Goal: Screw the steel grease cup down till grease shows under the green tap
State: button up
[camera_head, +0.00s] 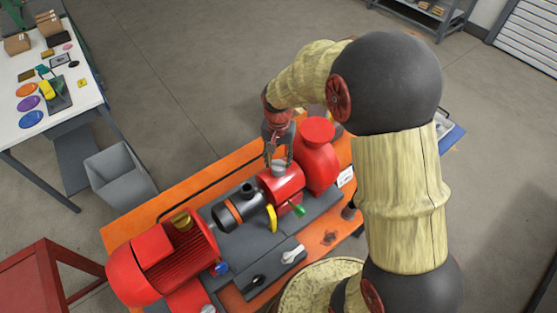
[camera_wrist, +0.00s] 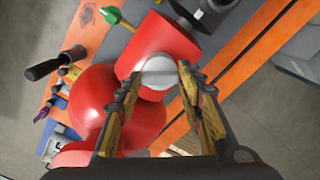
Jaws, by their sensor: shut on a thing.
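The steel grease cup (camera_head: 279,168) is a small grey round cap on top of the red bearing housing (camera_head: 281,186). In the wrist view the cup (camera_wrist: 159,72) shows its round top between my fingers. My gripper (camera_head: 278,160) points down from above and is shut on the cup, one finger on each side; it also shows in the wrist view (camera_wrist: 157,80). The green tap (camera_head: 298,210) sticks out low on the housing's near side. It also shows in the wrist view (camera_wrist: 114,16). No grease can be made out under it; that spot is small and partly hidden.
A yellow curved part (camera_head: 271,218) stands just left of the tap. The red pump casing (camera_head: 318,160) rises close to the right of my gripper. A red motor (camera_head: 160,260) sits at the left of the orange skid (camera_head: 125,232). Tools lie on a grey mat at the front.

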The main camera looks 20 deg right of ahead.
aim_at(278, 161)
jog(key=m+b, duration=0.1)
jog(key=m, duration=0.4)
jog(key=shift+m, duration=0.3)
dwell(0.5)
jog(key=o, duration=1.2)
jog(key=shift+c, duration=0.2)
notch_tip(278, 161, up, 12)
